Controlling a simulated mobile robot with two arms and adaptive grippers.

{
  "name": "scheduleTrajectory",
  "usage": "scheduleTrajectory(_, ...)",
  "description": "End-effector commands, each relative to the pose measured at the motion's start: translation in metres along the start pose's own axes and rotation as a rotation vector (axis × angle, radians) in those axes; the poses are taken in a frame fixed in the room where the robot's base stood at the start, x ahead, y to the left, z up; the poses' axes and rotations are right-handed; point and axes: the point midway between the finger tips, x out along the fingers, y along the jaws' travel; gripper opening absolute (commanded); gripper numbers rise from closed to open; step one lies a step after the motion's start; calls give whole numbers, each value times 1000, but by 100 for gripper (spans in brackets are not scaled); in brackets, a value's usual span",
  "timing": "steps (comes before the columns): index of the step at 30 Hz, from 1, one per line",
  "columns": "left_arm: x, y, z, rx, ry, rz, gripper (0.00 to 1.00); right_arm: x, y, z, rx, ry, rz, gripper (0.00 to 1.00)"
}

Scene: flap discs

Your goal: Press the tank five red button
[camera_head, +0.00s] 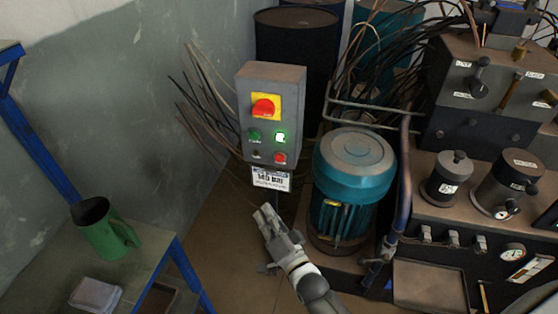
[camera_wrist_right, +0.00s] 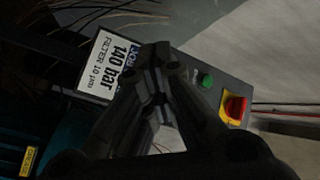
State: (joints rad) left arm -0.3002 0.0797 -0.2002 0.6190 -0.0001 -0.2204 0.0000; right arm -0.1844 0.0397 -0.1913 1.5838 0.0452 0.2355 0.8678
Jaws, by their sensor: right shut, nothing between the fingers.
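A grey control box (camera_head: 272,112) stands left of centre in the head view. I cannot read any "tank five" marking. My right gripper (camera_head: 265,212) is shut and empty, below the box and its "140 bar" label (camera_head: 270,179), apart from the red button in that view. In the right wrist view the shut fingers (camera_wrist_right: 156,58) overlap the box, beside a green button (camera_wrist_right: 207,81); the red button cannot be made out there. My left gripper is out of view.
A red switch on a yellow plate (camera_head: 265,107) is high on the box, with a green button (camera_head: 254,135) below it. A teal motor (camera_head: 354,165) stands close right of my gripper. Cables (camera_head: 207,118) hang left of the box. A bench (camera_head: 140,260) with a green jug (camera_head: 104,230) is at left.

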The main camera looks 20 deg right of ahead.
Motion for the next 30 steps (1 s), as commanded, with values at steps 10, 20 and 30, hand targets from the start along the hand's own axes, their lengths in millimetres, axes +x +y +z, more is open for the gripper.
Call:
scheduleTrajectory(10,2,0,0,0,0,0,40,10,-56,-44,106,103,-138,0)
scheduleTrajectory(20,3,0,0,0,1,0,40,11,-54,-45,104,102,-137,0)
scheduleTrajectory(30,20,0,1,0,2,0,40,37,-35,-62,100,102,-138,0)
